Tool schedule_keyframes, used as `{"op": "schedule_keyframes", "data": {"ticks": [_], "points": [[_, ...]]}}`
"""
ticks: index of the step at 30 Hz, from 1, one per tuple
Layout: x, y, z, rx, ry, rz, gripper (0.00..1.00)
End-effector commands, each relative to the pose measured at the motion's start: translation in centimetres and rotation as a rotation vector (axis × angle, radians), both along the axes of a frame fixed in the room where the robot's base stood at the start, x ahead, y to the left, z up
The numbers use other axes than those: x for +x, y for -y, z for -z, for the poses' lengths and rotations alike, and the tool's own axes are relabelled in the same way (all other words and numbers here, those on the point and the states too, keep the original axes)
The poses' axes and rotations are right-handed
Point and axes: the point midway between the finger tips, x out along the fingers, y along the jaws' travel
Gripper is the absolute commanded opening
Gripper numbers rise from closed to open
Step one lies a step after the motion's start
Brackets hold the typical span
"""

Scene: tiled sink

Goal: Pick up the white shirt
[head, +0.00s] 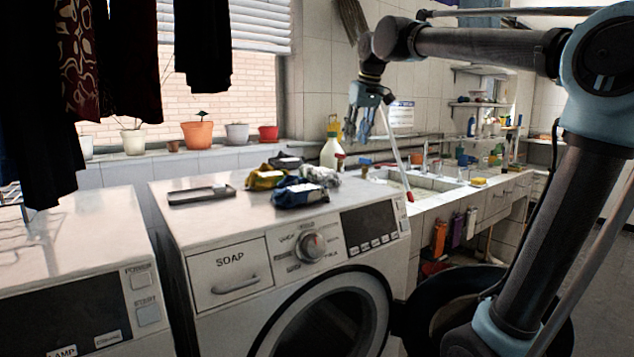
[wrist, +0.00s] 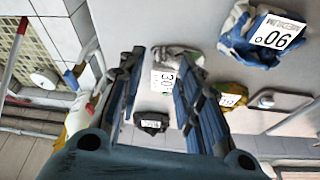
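The white shirt (head: 322,174) is a crumpled pale grey-white bundle on top of the washing machine (head: 235,208), at the right of a small cluster of clothes. In the wrist view the white shirt (wrist: 178,56) lies beyond and between my finger tips, with a white number label on it. My gripper (head: 365,132) hangs above and to the right of the cluster, fingers pointing down. In the wrist view my gripper (wrist: 158,75) has its fingers apart, with nothing held between them.
A blue shirt (head: 300,194), a yellow shirt (head: 265,179) and a dark shirt (head: 286,161) lie close around the white one. A grey tray (head: 202,194) is farther left. A pale bottle (head: 331,151) stands behind; a red-tipped stick (head: 397,160) leans by the sink (head: 415,184).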

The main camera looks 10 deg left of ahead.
Motion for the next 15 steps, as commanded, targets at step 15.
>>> {"op": "schedule_keyframes", "data": {"ticks": [15], "points": [[0.9, -11.5, -5.9, 0.026, 0.030, -0.166, 0.33]]}}
